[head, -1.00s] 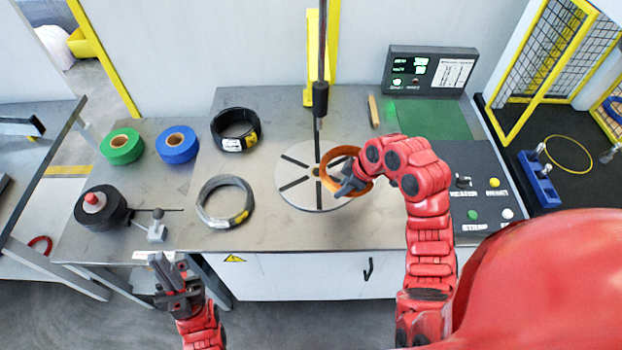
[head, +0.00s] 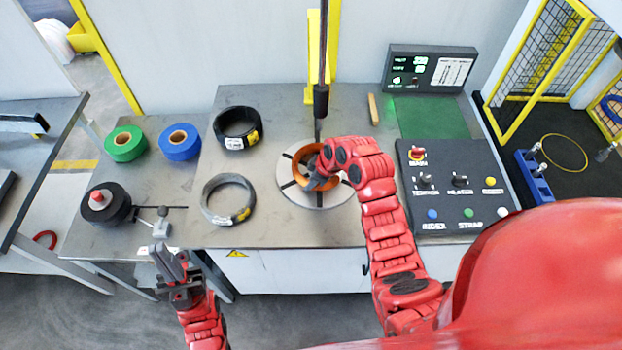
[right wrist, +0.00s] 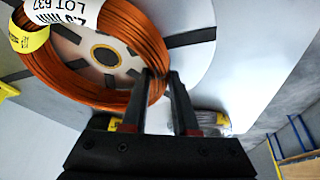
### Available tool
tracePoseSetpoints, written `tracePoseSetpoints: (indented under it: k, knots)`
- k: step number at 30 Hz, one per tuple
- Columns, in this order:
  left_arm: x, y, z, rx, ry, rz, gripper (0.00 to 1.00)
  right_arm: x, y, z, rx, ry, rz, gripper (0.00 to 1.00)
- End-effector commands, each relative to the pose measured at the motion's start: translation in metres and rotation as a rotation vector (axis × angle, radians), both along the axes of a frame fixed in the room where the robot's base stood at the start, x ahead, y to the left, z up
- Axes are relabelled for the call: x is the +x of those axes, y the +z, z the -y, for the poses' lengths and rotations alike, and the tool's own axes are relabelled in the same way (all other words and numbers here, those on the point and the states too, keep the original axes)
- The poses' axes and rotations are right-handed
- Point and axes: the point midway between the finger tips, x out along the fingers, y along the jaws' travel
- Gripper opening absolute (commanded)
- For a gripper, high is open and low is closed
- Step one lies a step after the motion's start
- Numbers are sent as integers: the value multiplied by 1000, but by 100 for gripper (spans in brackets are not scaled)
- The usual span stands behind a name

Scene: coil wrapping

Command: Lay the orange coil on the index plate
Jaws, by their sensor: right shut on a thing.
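The orange coil (head: 301,166) is over the round light-grey index plate (head: 318,199), roughly centred in the head view. My right gripper (head: 318,180) is shut on the coil's near right side. In the right wrist view the coil (right wrist: 62,70) shows a white label and a yellow tag, and the fingers (right wrist: 165,88) grip its rim. The plate's hub (right wrist: 106,56) shows through the coil's opening. I cannot tell whether the coil touches the plate. My left gripper (head: 172,262) is empty and open in front of the bench, away from the coil.
A black coil (head: 237,128) and a grey coil (head: 228,199) lie left of the plate. Green (head: 124,143) and blue (head: 179,142) tape rolls lie further left. A dark vertical rod (head: 320,95) hangs behind the plate. A control panel (head: 455,185) is on the right.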

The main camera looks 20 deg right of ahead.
Motion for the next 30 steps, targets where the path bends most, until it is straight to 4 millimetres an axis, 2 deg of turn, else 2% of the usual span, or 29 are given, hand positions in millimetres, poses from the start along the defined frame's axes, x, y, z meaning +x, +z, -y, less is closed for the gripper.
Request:
tracePoseSetpoints:
  k: [3,4,9,18,22,26,30]
  knots:
    - [0,-1,0,0,0,0,0,1,1,0,0,0,4,0]
    - [0,-1,0,0,0,0,0,1,0,0,0,-1,3,29]
    - [0,-1,0,0,0,0,0,0,0,0,0,0,1,57]
    - [0,-2,0,0,0,0,0,0,0,1,1,-1,0,57]
    - [0,-7,0,0,0,0,0,-2,7,3,2,0,0,57]
    - [0,-15,0,0,0,0,0,-7,24,9,0,-1,5,57]
    - [0,-27,0,0,0,0,0,-15,52,19,-1,-4,8,57]
